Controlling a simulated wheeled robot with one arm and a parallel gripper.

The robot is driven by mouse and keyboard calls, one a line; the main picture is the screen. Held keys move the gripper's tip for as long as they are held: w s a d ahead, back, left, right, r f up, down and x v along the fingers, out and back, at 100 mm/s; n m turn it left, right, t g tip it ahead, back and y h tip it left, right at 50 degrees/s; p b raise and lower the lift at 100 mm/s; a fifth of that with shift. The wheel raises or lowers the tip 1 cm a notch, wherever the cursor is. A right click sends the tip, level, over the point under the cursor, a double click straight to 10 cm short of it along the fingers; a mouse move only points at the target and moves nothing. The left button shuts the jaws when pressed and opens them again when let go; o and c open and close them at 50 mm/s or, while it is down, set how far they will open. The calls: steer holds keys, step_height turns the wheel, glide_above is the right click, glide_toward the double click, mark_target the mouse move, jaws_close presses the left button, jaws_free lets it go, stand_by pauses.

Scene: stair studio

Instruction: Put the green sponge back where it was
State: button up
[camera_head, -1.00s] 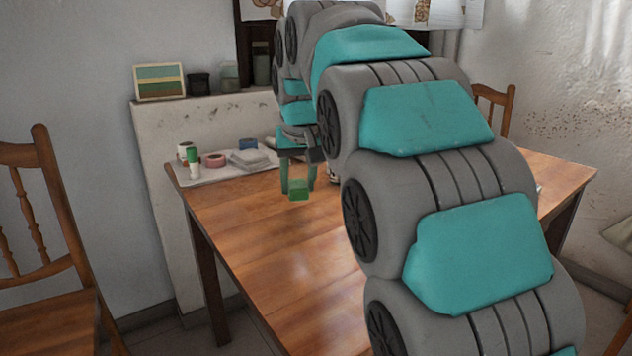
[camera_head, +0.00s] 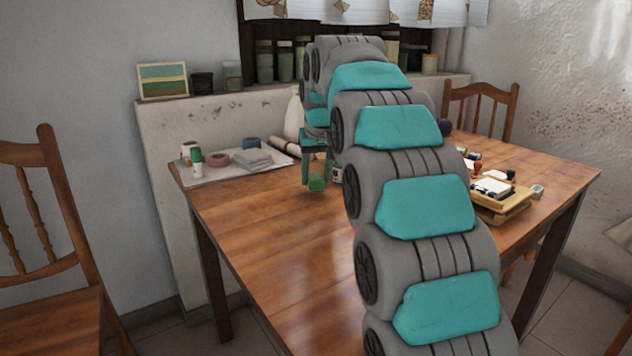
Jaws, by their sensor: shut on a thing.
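The green sponge (camera_head: 316,184) is a small green block at the end of my arm, over the far half of the wooden table. My gripper (camera_head: 316,174) points down and is shut on it, with the fingers at its sides. The sponge looks low over the tabletop; I cannot tell whether it touches. My arm hides much of the table's middle and right side.
On the wooden table (camera_head: 240,222), a pale sheet holds a green-and-white bottle (camera_head: 197,164), a pink tape roll (camera_head: 216,160) and a folded grey cloth (camera_head: 254,159). A wooden tray stack (camera_head: 502,205) stands at right. The table's front left is clear. Chairs stand left (camera_head: 62,240) and behind right.

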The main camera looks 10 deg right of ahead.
steer(key=shift+f, duration=0.95)
steer(key=o, duration=1.2)
steer(key=shift+f, duration=0.1)
steer(key=v, duration=1.2)
